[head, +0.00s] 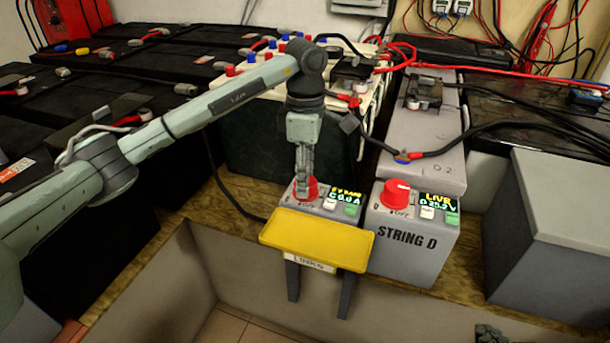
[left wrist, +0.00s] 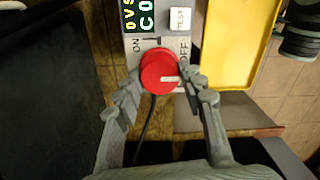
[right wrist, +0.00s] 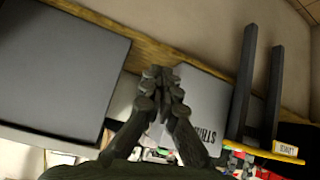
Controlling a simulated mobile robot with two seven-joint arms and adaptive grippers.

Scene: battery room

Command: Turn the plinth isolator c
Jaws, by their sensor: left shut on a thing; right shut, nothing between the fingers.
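The plinth isolator C is a grey box (head: 327,208) with a red knob (head: 306,188), a lit display beginning with C, and white and green buttons. In the left wrist view the knob (left wrist: 158,70) sits by ON and OFF marks; its white line points right, on the OFF side. My left gripper (head: 303,185) comes down from above and is shut on the knob, one finger either side (left wrist: 160,88). My right gripper (right wrist: 160,80) is shut and empty in the right wrist view, near the grey STRING D box (right wrist: 205,95).
A yellow tray (head: 316,240) labelled LINKS stands in front of isolator C. The STRING D isolator (head: 412,240), with its own red knob (head: 396,190), is just right. Batteries and cables crowd behind; a grey box (head: 555,230) stands at right.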

